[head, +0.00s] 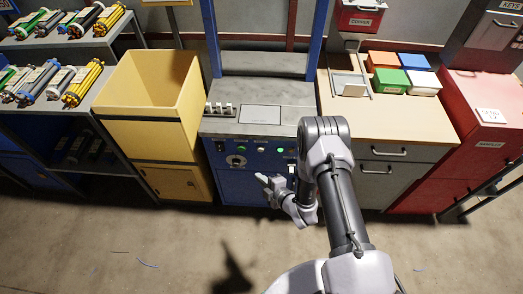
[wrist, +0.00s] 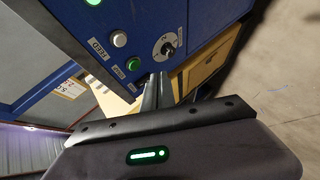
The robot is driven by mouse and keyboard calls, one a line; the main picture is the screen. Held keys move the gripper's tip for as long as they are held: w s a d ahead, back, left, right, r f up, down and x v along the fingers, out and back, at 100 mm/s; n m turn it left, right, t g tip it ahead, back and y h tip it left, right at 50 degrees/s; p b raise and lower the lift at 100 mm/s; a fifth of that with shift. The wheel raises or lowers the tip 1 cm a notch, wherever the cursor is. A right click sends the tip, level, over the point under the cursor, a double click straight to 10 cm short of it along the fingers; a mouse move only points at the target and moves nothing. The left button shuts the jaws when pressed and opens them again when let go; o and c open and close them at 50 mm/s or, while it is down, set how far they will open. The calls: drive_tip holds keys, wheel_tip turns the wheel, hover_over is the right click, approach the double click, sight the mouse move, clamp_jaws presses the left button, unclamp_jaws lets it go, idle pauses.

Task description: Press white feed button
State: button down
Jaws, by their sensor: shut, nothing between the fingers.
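The white feed button (wrist: 119,39) is a round pale button on the blue machine's front panel, beside a "FEED" label in the wrist view. It also shows small in the head view (head: 262,150). A green button (wrist: 133,63) sits close to it, and a rotary switch (wrist: 167,45) is to the right. My gripper (wrist: 156,84) is shut and empty, its fingertips below and right of the buttons in the wrist view. In the head view my gripper (head: 264,181) is in front of the machine, below the button row. It appears apart from the white button.
The blue machine (head: 230,182) stands between a yellow bin (head: 150,128) and a wooden-topped counter (head: 420,128) with coloured boxes. A lit green lamp (head: 280,150) is right of the white button. Red cabinets stand far right. The floor in front is mostly clear.

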sight(261, 150)
drive_tip(key=w+b, duration=0.3)
drive_tip(key=w, duration=0.6)
drive_tip(key=shift+d+b, duration=0.15)
drive_tip(key=shift+b, duration=0.2)
idle(1.7)
drive_tip(key=shift+w+b, duration=0.35)
drive_tip(key=shift+b, duration=0.05)
drive_tip(key=shift+w+b, duration=0.35)
drive_tip(key=shift+w, duration=0.1)
idle(0.5)
drive_tip(key=shift+s, duration=0.85)
